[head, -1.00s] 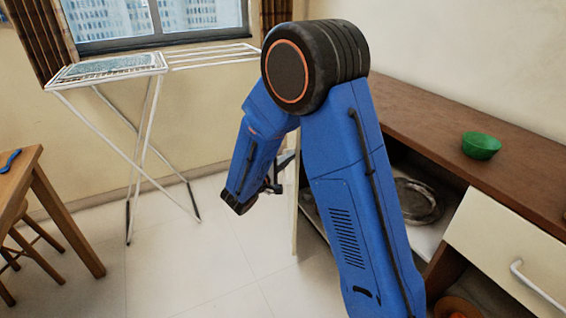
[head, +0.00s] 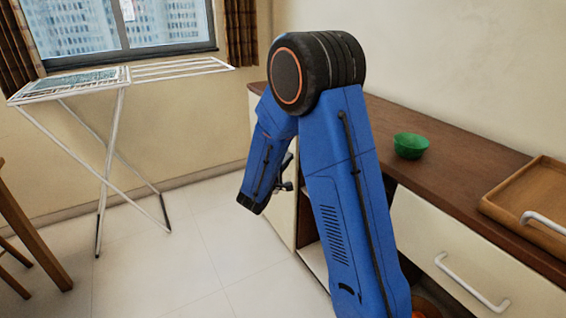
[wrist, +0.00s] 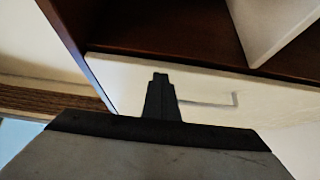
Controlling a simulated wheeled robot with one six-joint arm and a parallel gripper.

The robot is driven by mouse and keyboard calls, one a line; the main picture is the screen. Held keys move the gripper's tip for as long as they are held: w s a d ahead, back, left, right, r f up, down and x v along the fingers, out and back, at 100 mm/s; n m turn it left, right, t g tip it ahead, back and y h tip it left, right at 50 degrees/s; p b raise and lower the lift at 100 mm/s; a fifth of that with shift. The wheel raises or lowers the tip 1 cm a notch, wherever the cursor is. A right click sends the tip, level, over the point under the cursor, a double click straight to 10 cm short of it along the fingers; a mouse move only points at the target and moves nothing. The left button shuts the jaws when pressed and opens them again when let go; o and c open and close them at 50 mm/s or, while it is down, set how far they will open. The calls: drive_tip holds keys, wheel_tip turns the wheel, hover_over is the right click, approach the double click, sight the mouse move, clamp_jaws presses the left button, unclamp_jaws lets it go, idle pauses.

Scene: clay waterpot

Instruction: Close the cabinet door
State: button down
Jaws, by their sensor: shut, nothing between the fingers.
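The cabinet (head: 450,130) is long and low with a brown top and cream fronts. A cream panel that looks like its door (head: 284,222) shows left of my upright arm, beside a dark opening. My arm hides much of that opening, so the door's exact angle is unclear. My gripper (head: 284,181) is in front of or beside this panel; I cannot tell whether it touches. In the wrist view my gripper (wrist: 160,78) is shut and empty, seen against a cream panel (wrist: 120,75) with a thin bar handle, with brown cabinet wood above.
A green bowl (head: 411,146) and a wooden tray (head: 535,200) sit on the cabinet top. A drawer (head: 440,245) with a white handle is at right. A white drying rack (head: 110,150) stands at left, and a wooden table leg (head: 30,230) shows. Tiled floor between is clear.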

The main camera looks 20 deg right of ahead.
idle(0.6)
drive_tip(key=v, duration=1.7)
drive_tip(key=s+d+r+m+g+y, duration=0.1)
drive_tip(key=s+d+r+m+g, duration=0.15)
drive_tip(key=s+d+g, duration=0.55)
drive_tip(key=s+d+r+m+g+y, duration=0.15)
drive_tip(key=s+d+m, duration=0.35)
drive_tip(key=s, duration=0.7)
drive_tip(key=s+a+f+g+y, duration=0.1)
drive_tip(key=s+a+g+y, duration=0.1)
drive_tip(key=s+y, duration=0.45)
drive_tip(key=s+a+r+t+y, duration=0.4)
drive_tip(key=s+a, duration=0.2)
drive_tip(key=a, duration=0.2)
drive_tip(key=shift+s+m, duration=0.3)
drive_tip(key=shift+m, duration=0.15)
